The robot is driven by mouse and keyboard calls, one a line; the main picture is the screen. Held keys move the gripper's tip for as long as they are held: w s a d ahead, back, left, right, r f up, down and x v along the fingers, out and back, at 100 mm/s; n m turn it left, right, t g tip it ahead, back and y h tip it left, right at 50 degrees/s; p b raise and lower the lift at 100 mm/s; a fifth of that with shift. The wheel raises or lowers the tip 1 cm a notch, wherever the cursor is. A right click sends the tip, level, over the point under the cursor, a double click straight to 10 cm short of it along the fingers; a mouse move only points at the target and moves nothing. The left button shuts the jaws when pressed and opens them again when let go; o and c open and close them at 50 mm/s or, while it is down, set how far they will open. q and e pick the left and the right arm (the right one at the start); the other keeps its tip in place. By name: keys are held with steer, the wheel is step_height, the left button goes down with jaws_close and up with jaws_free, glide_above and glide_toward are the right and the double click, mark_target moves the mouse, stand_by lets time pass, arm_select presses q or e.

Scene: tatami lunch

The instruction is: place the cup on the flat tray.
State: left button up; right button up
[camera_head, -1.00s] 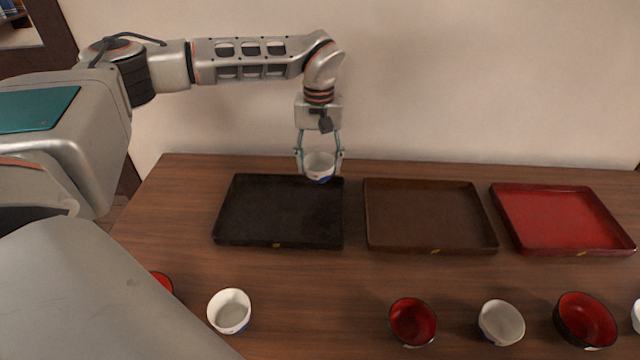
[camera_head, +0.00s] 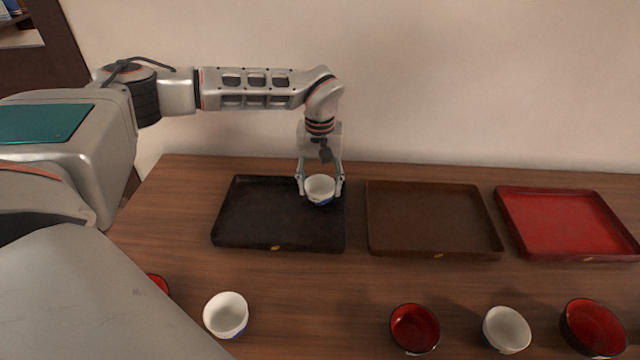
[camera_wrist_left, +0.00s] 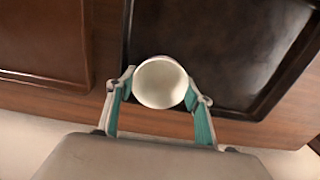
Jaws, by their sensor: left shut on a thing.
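My left gripper (camera_head: 320,188) is shut on a white cup (camera_head: 320,185) with blue marks low on its side. The cup is upright, at the back right corner of the black flat tray (camera_head: 240,225). In the left wrist view the cup (camera_wrist_left: 160,83) sits between the two fingers, over the tray's edge. I cannot tell whether its base touches the tray. A brown tray (camera_head: 430,220) and a red tray (camera_head: 565,225) stand to the right. My right gripper is not in view.
Along the front of the wooden table stand a white cup (camera_head: 226,315), a red bowl (camera_head: 414,328), another white cup (camera_head: 506,329) and a dark-rimmed red bowl (camera_head: 593,328). Part of a red item (camera_head: 159,283) shows beside my own body. The rest of the black tray is empty.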

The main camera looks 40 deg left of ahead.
arm_select(q)
steer(key=o, duration=1.2)
steer(key=shift+c, duration=0.2)
steer(key=shift+r, duration=0.2)
step_height(320, 180, up, 12)
steer(key=p, duration=0.2)
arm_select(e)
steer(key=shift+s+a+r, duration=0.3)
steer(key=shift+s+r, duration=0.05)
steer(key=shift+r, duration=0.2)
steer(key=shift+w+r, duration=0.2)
